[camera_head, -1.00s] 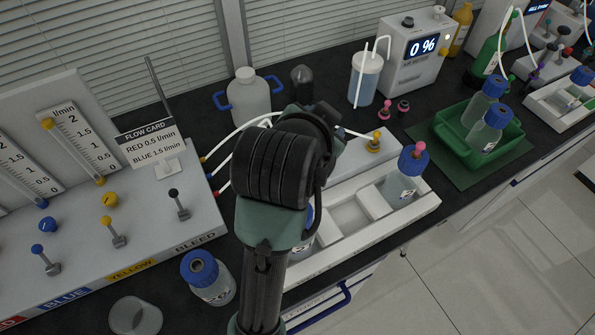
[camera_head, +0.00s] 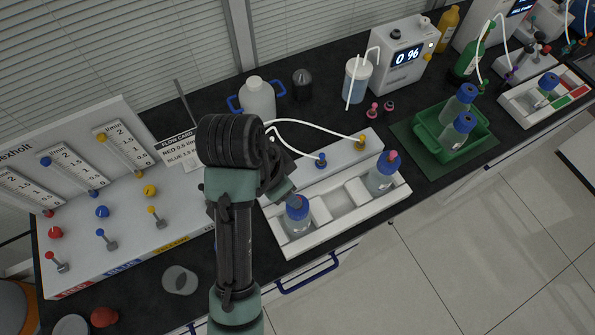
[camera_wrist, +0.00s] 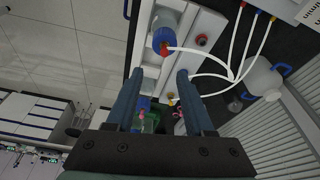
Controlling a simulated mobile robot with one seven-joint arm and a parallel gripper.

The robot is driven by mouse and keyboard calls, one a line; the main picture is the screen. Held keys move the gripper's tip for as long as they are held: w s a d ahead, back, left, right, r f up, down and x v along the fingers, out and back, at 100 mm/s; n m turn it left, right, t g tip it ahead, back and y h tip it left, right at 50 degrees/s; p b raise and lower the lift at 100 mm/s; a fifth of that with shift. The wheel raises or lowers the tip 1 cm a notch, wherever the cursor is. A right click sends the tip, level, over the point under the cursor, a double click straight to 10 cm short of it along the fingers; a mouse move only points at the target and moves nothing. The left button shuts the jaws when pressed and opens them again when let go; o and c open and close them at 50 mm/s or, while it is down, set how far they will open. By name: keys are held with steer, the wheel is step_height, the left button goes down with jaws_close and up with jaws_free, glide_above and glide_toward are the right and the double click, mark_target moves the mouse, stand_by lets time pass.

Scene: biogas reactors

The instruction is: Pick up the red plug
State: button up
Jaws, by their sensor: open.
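The red plug (camera_wrist: 165,48) shows in the wrist view as a small red tip at the end of a white tube. It appears at the blue cap of a bottle (camera_wrist: 160,22); whether it sits in the cap or only overlaps it, I cannot tell. My gripper (camera_wrist: 160,73) is open, with nothing seen held between its fingers; the plug appears just beyond the fingertips. The blue-capped bottle (camera_head: 297,216) stands in the left end of the white rack (camera_head: 343,228).
A blue plug (camera_head: 321,160) and a yellow plug (camera_head: 361,143) stand on the rack's back ledge with white tubes. A second bottle (camera_head: 382,176) with a pink-red top stands at the rack's right end. A red ring-like port (camera_wrist: 203,40) shows beside the cap. A white jug (camera_head: 257,99) stands behind.

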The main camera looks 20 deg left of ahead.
steer(key=x, duration=0.7)
steer(key=shift+r, duration=0.1)
steer(key=shift+a+p+x, duration=0.25)
steer(key=shift+p+x, duration=0.25)
steer(key=shift+x, duration=0.85)
steer(key=shift+a+p+x, duration=0.2)
steer(key=shift+p+x, duration=0.25)
steer(key=shift+x, duration=0.95)
steer(key=shift+w, duration=0.2)
steer(key=shift+c, duration=0.3)
jaws_close()
